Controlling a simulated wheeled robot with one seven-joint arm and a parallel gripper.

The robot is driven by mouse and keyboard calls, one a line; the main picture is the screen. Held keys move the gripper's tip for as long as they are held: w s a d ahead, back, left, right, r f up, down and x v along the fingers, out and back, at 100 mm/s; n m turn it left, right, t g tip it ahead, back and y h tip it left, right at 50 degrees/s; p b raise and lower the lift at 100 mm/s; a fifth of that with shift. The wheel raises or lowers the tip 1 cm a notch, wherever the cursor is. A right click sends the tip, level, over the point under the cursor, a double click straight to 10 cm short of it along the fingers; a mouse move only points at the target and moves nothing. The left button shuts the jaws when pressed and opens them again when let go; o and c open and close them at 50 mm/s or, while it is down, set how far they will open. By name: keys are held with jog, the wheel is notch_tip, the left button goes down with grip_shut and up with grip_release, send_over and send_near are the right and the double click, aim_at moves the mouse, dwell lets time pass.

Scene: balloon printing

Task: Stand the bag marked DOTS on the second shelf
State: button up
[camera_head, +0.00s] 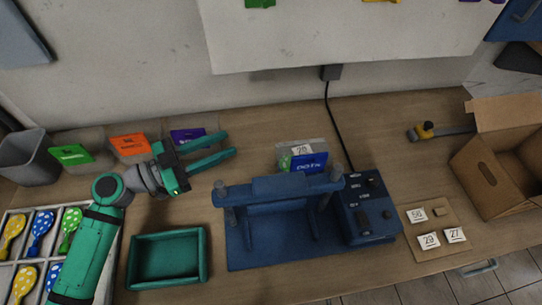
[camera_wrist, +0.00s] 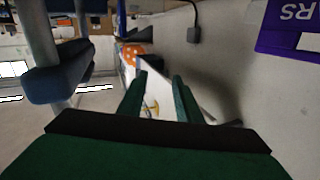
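A bag with a blue label reading DOTS (camera_head: 308,162) stands on the bench behind the blue press (camera_head: 275,188), which partly hides its lower part. Behind it is a grey block or bin bearing a tag marked 20 (camera_head: 301,149). My gripper (camera_head: 229,144) is to the left of the bag, its two green fingers spread apart with nothing visible between them. The fingers also show apart in the wrist view (camera_wrist: 162,85), with a white surface behind the gap. I cannot make out a second shelf in these views.
Green (camera_head: 72,154), orange (camera_head: 130,146) and purple (camera_head: 192,138) labels stand along the wall. A green tray (camera_head: 206,272) lies left of the press. A control box (camera_head: 365,209) and cardboard box (camera_head: 476,178) are on the right.

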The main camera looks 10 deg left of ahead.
aim_at(305, 156)
jog(key=w+d+f+m+g, duration=0.1)
jog(key=d+g, duration=0.1)
jog(key=d, duration=0.3)
jog(key=w+d+f+m+g, duration=0.1)
jog(key=w+d+f+g, duration=0.1)
jog(key=d, duration=0.4)
jog(key=w+d+f+g, duration=0.1)
jog(key=d+g, duration=0.1)
jog(key=d, duration=0.3)
jog(key=shift+w+d+f+m+g+h, duration=0.15)
jog(key=shift+w+d+m+g+h, duration=0.15)
jog(key=shift+m, duration=0.1)
jog(key=x, duration=0.5)
jog(key=shift+s, duration=0.1)
jog(key=shift+w+d+f, duration=0.1)
jog(key=shift+w+d, duration=0.15)
jog(key=shift+d, duration=0.2)
jog(key=shift+a, duration=0.15)
jog(key=shift+c, duration=0.5)
jog(key=shift+s, duration=0.1)
grip_shut()
